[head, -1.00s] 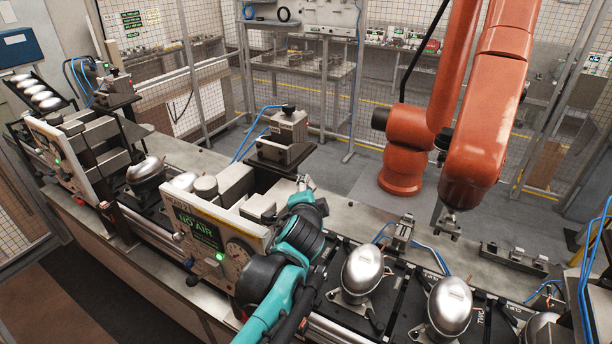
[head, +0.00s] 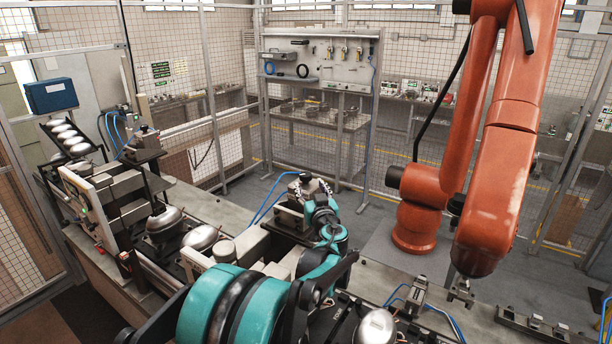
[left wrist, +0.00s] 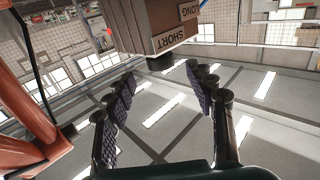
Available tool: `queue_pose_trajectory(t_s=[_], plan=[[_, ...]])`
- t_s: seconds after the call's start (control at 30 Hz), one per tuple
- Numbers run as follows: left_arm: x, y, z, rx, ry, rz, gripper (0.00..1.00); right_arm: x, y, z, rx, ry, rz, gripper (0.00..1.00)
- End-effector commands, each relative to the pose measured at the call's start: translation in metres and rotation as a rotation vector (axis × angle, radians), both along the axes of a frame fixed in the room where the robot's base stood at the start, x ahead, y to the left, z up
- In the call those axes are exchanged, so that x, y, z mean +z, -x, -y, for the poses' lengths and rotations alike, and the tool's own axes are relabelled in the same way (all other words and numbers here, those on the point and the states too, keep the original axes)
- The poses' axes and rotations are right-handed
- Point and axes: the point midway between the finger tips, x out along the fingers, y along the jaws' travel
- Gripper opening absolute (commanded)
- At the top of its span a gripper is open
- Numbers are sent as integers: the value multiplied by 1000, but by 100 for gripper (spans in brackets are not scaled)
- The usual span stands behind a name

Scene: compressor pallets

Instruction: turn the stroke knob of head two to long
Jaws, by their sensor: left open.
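The stroke block of a head (head: 288,217) stands behind the pallet line in the head view, partly hidden by my left gripper (head: 316,186) at its top right. In the left wrist view this grey-brown block (left wrist: 150,22) carries SHORT and LONG labels (left wrist: 180,30). Its dark stroke knob (left wrist: 160,63) projects from the block beside the labels. My left gripper (left wrist: 164,82) is open, with ribbed fingers on both sides of the picture. The knob shows beyond and between the fingertips, apparently not gripped. The knob's exact setting cannot be read. My right gripper is not in view.
A similar head (head: 143,143) stands at the far left. Silver compressor domes (head: 165,217) sit along the line. A large orange robot arm (head: 505,170) stands at the right. Blue hoses (head: 268,205) run by the block. Wire fencing lies behind.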

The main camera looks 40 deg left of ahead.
Motion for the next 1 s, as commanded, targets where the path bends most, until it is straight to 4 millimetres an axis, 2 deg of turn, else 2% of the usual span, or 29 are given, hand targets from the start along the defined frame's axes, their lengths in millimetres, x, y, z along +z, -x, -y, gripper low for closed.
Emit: queue_pose_trajectory(t_s=[0.4, 0.77, 0.8, 0.97, 1.0], plan=[[1, -39, -48, 1, 0, -1, 55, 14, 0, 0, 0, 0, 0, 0], [0, -45, -55, -1, 1, -2, 55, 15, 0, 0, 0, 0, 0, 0], [0, -45, -54, -1, 1, -2, 52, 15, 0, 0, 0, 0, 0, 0], [0, -45, -54, -1, 1, -2, 10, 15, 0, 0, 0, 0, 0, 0], [0, -45, -54, -1, 1, -2, 5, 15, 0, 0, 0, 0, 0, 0]])
